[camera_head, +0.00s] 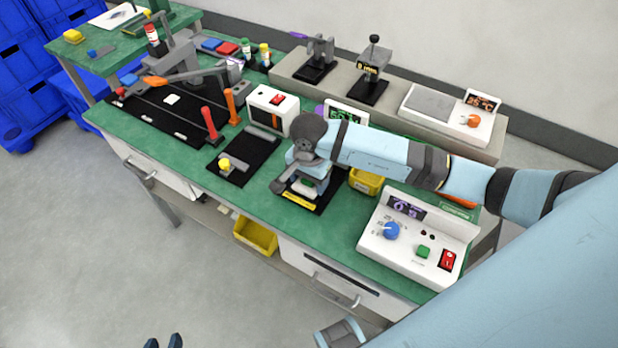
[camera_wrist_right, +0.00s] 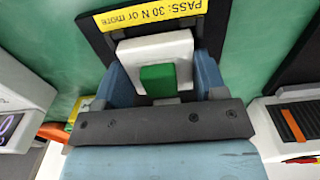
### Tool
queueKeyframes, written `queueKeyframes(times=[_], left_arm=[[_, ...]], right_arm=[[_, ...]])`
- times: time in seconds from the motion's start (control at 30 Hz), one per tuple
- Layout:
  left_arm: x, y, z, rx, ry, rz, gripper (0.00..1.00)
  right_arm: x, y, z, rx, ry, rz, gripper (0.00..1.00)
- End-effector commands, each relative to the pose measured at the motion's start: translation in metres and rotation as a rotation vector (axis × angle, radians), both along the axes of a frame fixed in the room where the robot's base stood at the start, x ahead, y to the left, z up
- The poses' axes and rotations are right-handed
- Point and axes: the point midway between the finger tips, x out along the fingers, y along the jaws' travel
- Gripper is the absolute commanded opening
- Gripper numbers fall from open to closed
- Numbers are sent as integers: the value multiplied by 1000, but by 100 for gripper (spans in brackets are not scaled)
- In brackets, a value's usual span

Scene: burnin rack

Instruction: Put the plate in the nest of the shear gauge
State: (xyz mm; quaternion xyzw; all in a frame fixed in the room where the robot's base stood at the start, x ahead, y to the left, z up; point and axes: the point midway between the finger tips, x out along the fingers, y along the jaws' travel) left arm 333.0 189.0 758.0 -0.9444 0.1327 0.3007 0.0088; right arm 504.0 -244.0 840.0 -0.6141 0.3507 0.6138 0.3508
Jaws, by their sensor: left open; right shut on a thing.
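My right gripper (camera_wrist_right: 162,80) is over the shear gauge, its two blue-grey fingers shut on the plate. Between the fingers, a green piece (camera_wrist_right: 158,78) lies against a white block (camera_wrist_right: 170,46); I cannot tell where the plate ends and the nest begins, or whether the plate is seated. The shear gauge has a black base (camera_wrist_right: 97,38) and a yellow label (camera_wrist_right: 150,13) reading "PASS: 30 N or more". In the head view the label (camera_head: 298,200) is at the bench's front, below my right gripper (camera_head: 307,184). My left gripper (camera_head: 163,342) is open and empty at the bottom edge, away from the bench.
A white control box (camera_head: 415,240) with a blue knob stands right of the gauge. A black fixture (camera_head: 243,160) with a yellow knob is to the left. Bare green bench top (camera_head: 262,198) shows around the gauge.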

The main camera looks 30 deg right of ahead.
Motion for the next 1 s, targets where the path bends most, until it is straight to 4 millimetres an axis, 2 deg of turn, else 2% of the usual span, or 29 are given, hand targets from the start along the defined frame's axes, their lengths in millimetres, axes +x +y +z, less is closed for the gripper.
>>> queueKeyframes(times=[0.27, 0.3, 0.37, 0.4, 0.63, 0.77, 0.87, 1.0], left_arm=[[1, -2, -4, -7, 0, 5, 43], [1, -2, -2, -8, 1, 6, 43], [1, -2, -1, -9, 2, 6, 43], [1, -2, -1, -10, 1, 7, 43], [2, -3, 0, -11, 0, 8, 43], [2, -2, 3, -7, -3, 6, 43], [2, -1, 2, -5, -4, 4, 43], [1, 1, -1, 1, -1, 0, 43]], right_arm=[[0, 0, -4, -1, -1, 0, 38], [0, 0, -2, 0, 0, -1, 74], [0, 0, -2, 0, 0, -1, 88], [0, 0, -2, 0, 0, -1, 90], [0, 0, -2, 0, 0, -1, 90], [1, 0, 5, 0, -2, 0, 90], [2, -1, 21, -2, -5, 0, 90], [2, -1, 51, -2, -6, 1, 90]])
